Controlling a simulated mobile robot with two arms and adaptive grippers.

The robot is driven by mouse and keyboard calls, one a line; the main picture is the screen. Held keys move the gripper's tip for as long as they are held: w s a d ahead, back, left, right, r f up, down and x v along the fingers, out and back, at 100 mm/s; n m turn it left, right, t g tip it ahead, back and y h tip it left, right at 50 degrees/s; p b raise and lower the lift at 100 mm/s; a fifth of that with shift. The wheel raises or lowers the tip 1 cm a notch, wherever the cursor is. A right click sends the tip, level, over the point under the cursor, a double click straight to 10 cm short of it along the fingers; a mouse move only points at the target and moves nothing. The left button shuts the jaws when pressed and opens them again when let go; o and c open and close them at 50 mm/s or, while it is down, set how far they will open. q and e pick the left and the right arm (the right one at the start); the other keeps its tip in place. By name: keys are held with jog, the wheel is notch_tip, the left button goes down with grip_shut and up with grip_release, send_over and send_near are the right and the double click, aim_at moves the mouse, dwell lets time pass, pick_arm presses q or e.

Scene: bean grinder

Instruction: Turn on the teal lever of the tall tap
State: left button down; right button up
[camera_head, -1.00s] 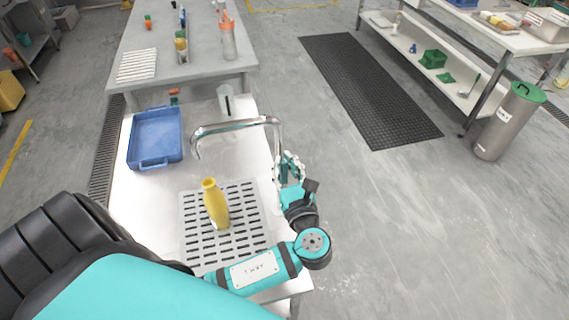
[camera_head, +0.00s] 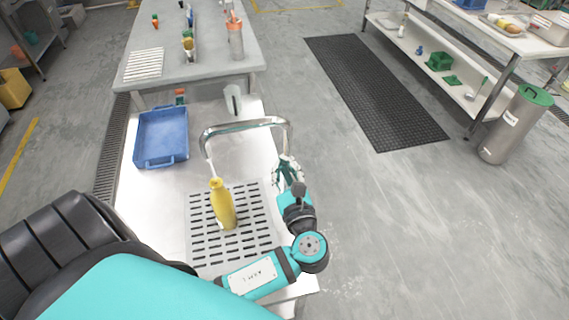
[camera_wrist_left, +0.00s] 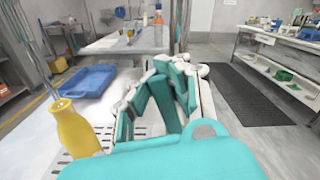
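The tall tap (camera_head: 245,126) is a chrome arch over the work surface, its spout on the left. A yellow bottle (camera_head: 222,204) stands under the spout on the slotted drain plate (camera_head: 262,235). It also shows in the left wrist view (camera_wrist_left: 77,131). A thin pale stream runs from the spout down to the bottle's mouth. My left gripper (camera_head: 286,168) is at the base of the tap's right leg. In the left wrist view its white and teal fingers (camera_wrist_left: 164,66) bend close together. I cannot make out the teal lever apart from them. My right gripper is not in view.
A blue tray (camera_head: 162,137) lies left of the tap. A clear jug (camera_head: 232,99) stands behind it. A grey table (camera_head: 205,68) with bottles is farther back. A black floor mat (camera_head: 372,90) and a steel bin (camera_head: 510,125) are at the right.

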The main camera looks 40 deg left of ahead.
pick_arm(q)
jog(key=c, duration=1.7)
grip_release()
jog(key=shift+s+d+f, duration=0.2)
jog(key=shift+d+f, duration=0.05)
jog(key=shift+f, duration=0.05)
jog(key=o, duration=0.5)
jog(key=shift+s+d+r, duration=0.15)
jog(key=shift+d+r, duration=0.05)
jog(key=shift+r, duration=0.05)
jog(key=shift+c, duration=0.2)
jog(key=shift+a, duration=0.15)
jog(key=v, duration=1.1)
jog(key=shift+s+d, duration=0.2)
jog(key=shift+d, duration=0.15)
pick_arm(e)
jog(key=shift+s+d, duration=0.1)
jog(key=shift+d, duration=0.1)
